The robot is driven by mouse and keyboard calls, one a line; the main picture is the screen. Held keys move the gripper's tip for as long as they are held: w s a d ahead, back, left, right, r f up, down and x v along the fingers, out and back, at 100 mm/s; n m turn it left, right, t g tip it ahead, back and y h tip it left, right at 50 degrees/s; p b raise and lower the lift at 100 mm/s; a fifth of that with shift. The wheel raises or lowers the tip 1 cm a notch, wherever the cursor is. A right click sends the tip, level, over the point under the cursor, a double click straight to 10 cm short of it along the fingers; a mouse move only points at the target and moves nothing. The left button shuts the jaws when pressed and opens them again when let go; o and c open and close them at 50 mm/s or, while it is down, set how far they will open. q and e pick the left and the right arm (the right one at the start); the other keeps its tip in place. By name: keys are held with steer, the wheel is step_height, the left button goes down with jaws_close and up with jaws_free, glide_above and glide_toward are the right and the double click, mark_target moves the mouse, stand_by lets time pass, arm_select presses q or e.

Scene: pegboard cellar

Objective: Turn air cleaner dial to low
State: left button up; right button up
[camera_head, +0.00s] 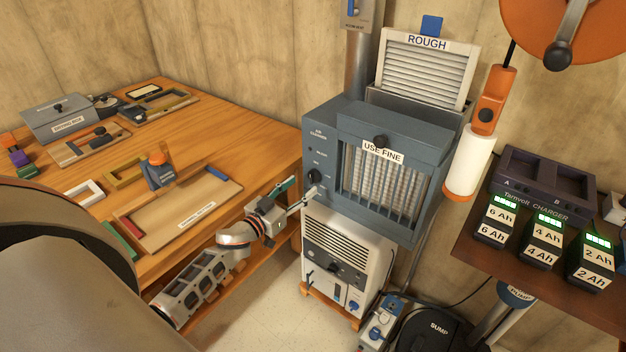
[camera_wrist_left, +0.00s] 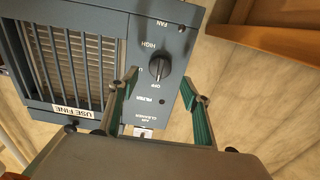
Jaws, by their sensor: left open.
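The air cleaner (camera_head: 322,130) is a blue-grey box with a barred front and a "USE FINE" label. Its round black dial (camera_head: 314,176) is on the left part of the front. In the left wrist view the dial (camera_wrist_left: 159,66) sits near the printed words HIGH and OFF; the low marking is mostly hidden by a finger. I cannot tell its exact setting. My left gripper (camera_head: 301,193) is open, with its fingertips close to the dial. In the left wrist view its green-padded fingers (camera_wrist_left: 164,78) spread either side of the dial, gripping nothing. My right gripper is out of view.
A white unit (camera_head: 340,250) stands under the air cleaner. A wooden workbench (camera_head: 262,130) with trays and tools is left. A white-and-orange cylinder (camera_head: 470,160) hangs right of the cleaner, near a charger (camera_head: 545,185) and battery packs. A filter marked ROUGH (camera_head: 425,70) stands behind.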

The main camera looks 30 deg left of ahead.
mark_target(310, 179)
arm_select(q)
steer(key=shift+w+d+b, duration=0.2)
steer(key=shift+w+b, duration=0.1)
steer(key=shift+w, duration=2.2)
steer(key=c, duration=1.1)
